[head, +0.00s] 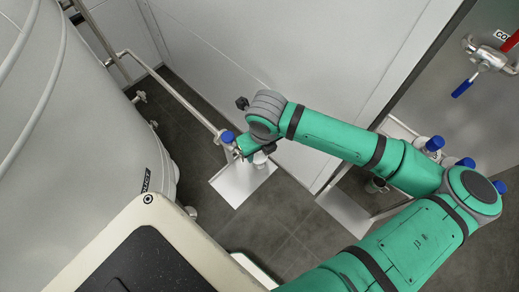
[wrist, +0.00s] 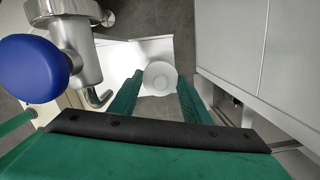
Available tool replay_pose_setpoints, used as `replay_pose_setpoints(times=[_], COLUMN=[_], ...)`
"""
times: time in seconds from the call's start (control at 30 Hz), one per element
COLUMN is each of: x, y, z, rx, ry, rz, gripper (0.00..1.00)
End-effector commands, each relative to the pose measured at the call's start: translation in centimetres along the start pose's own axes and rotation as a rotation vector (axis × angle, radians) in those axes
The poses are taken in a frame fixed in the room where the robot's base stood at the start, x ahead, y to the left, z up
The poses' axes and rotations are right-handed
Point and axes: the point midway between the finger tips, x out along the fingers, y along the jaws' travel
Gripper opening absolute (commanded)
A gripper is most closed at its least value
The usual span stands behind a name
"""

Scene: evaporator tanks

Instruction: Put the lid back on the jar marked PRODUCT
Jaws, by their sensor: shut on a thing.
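My gripper (wrist: 158,90) is shut on a white round thing (wrist: 160,76), which looks like a lid seen from above. In the head view a small white piece (head: 260,158) shows under my gripper, over a white shelf plate (head: 235,188). I cannot tell whether a jar is under it or whether it touches the plate. A small grey vessel with a dark top (head: 376,185) stands by the right shelf, partly behind my arm; it may be an open jar. No PRODUCT marking is readable.
A steel valve (wrist: 78,45) with a blue knob (wrist: 33,68) is close on the left in the wrist view. A large tank (head: 70,120) stands at left. A second white plate (head: 345,212) is at right. Another valve with a blue handle (head: 462,88) is at upper right.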

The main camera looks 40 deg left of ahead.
Motion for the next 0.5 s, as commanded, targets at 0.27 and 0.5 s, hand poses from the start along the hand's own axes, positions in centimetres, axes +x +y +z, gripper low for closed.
replay_pose_setpoints(times=[0.27,0.5], x=[0.0,0.0], y=[0.01,0.03], z=[0.0,0.0], rx=[0.0,0.0], ry=[0.0,0.0], rz=[0.0,0.001], gripper=[0.48,0.65])
